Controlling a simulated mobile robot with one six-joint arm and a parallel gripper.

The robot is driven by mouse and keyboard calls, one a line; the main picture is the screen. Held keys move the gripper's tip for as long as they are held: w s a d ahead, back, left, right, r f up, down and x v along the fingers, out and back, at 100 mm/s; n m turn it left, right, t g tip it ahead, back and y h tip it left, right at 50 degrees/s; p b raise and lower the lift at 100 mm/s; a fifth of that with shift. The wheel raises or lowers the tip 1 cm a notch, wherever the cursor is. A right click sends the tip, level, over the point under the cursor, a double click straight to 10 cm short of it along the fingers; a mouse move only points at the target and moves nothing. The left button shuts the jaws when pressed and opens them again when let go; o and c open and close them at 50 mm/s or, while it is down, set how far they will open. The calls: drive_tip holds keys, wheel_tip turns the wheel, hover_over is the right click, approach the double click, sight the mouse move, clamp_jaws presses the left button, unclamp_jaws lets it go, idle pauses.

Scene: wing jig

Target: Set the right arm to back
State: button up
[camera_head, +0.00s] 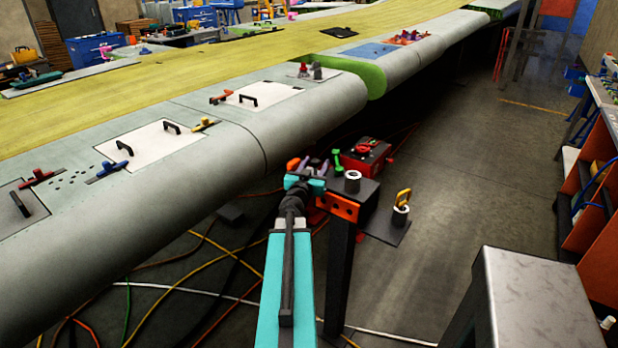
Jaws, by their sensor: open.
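My teal arm reaches up from the bottom middle of the head view. My gripper (315,166) is at its far end, small and partly hidden by the wrist; it appears open and empty. Just beyond it, a red box (365,156) with small knobs sits on a dark stand (341,265) beside the wing edge. A small green upright piece (338,161) stands between my gripper and the red box. Contact between gripper and green piece cannot be told. I cannot tell which part is the task's right arm or how it is set.
The long wing (225,150) fills the left and back, with panels, black handles and coloured clamps. Cables cross the floor. A metal cabinet (545,290) stands at front right.

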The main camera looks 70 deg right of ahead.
drive_tip(key=a, duration=0.3)
drive_tip(key=shift+s+a+p, duration=0.2)
drive_tip(key=shift+a+p, duration=0.15)
drive_tip(key=shift+p, duration=0.05)
drive_tip(key=shift+d+r+p, duration=0.1)
drive_tip(key=shift+d+p, duration=0.05)
drive_tip(key=shift+p, duration=0.9)
drive_tip(key=a+p, duration=0.1)
drive_tip(key=p, duration=0.3)
drive_tip(key=shift+a, duration=0.1)
drive_tip(key=a+p, duration=0.1)
drive_tip(key=p, duration=0.3)
drive_tip(key=shift+a, duration=0.15)
drive_tip(key=shift+s+a+p, duration=0.15)
drive_tip(key=shift+a+p, duration=1.3)
drive_tip(key=shift+p, duration=0.05)
drive_tip(key=shift+f, duration=0.2)
